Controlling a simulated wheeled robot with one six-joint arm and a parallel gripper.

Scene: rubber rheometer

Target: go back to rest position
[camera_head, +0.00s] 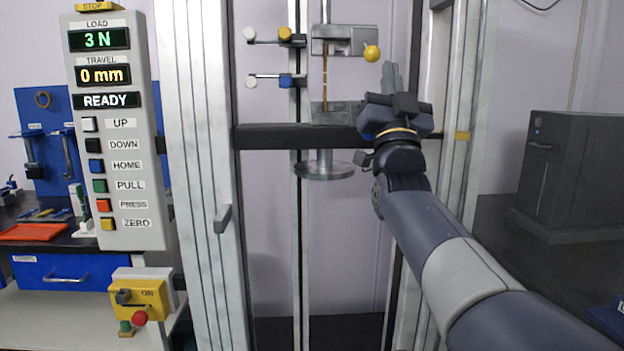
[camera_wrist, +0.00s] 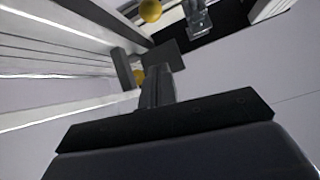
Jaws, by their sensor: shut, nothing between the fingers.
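My gripper (camera_head: 390,72) is up inside the machine frame, to the right of the clamps, with its fingers pointing up and close together. It is shut and holds nothing; the shut fingers (camera_wrist: 157,84) also show in the wrist view. The upper clamp (camera_head: 338,40) has a yellow ball knob (camera_head: 371,53) just above and left of my fingertips in the picture. Whether they touch it I cannot tell. A thin tan strip (camera_head: 325,84) runs from the upper clamp down to the lower clamp (camera_head: 336,113).
The control panel (camera_head: 112,130) at left reads load 3 N, travel 0 mm, READY. Machine columns (camera_head: 199,180) flank the clamps, with a dark crossbar (camera_head: 270,137) between. A dark cabinet (camera_head: 574,170) stands at right. A workbench drawer (camera_head: 62,274) is at lower left.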

